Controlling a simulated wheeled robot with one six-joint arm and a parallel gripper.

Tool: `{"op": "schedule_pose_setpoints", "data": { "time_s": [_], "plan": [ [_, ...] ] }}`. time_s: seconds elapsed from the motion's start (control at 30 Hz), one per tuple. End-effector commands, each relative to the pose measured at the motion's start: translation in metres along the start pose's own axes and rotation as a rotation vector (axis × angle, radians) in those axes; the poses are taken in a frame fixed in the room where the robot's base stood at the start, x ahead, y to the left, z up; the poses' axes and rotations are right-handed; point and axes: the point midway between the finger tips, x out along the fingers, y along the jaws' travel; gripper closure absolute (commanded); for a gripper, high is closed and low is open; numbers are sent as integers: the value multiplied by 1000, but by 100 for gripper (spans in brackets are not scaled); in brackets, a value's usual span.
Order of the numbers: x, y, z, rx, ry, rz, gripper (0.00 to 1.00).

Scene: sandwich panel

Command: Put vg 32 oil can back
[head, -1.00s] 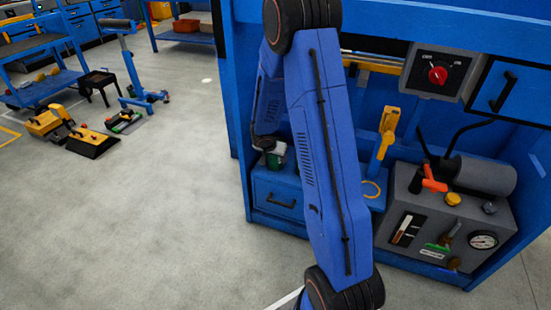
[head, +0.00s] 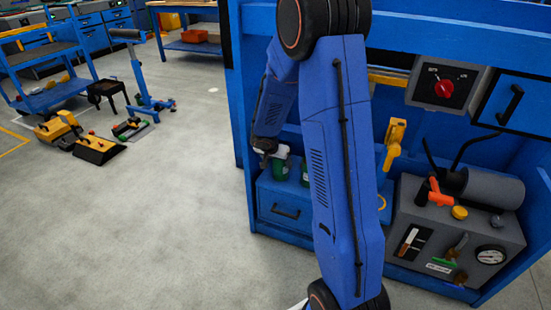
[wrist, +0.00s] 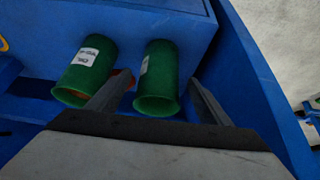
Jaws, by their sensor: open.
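Two green cans with white labels stand side by side on a blue drawer cabinet. In the wrist view the left can (wrist: 88,68) shows part of its label, too blurred to read surely. The right can (wrist: 158,78) lies between my finger tips in the picture, and its label is mostly turned away. In the head view one can (head: 281,160) is beside my gripper and the other (head: 305,172) is partly behind my arm. I cannot tell which is VG 32. My gripper (wrist: 158,92) is open, with no visible contact. It is small and dark in the head view.
The blue drawer cabinet (head: 284,208) sits inside a blue bench frame. Right of it are a yellow lever (head: 394,142) and a grey unit with a gauge (head: 458,225). In the wrist view a blue wall (wrist: 262,75) is close to the right finger. Open floor lies left.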

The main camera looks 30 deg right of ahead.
Motion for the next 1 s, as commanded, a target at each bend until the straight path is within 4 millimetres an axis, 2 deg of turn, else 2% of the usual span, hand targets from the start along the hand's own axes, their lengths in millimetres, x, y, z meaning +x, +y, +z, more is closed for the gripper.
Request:
{"op": "schedule_pose_setpoints", "data": {
  "time_s": [0.03, 0.2, 0.57, 0.67, 0.8, 1.0],
  "plan": [
    [-10, -1, -1, 1, 3, -3, 27],
    [-33, 0, -1, 1, 2, -2, 27],
    [-62, 3, -2, -9, 4, -2, 27],
    [-82, 12, -3, -32, 9, -1, 27],
    [-124, 30, -3, -84, 14, -3, 27],
    [-181, 60, 7, -175, 4, -13, 27]
  ]
}}
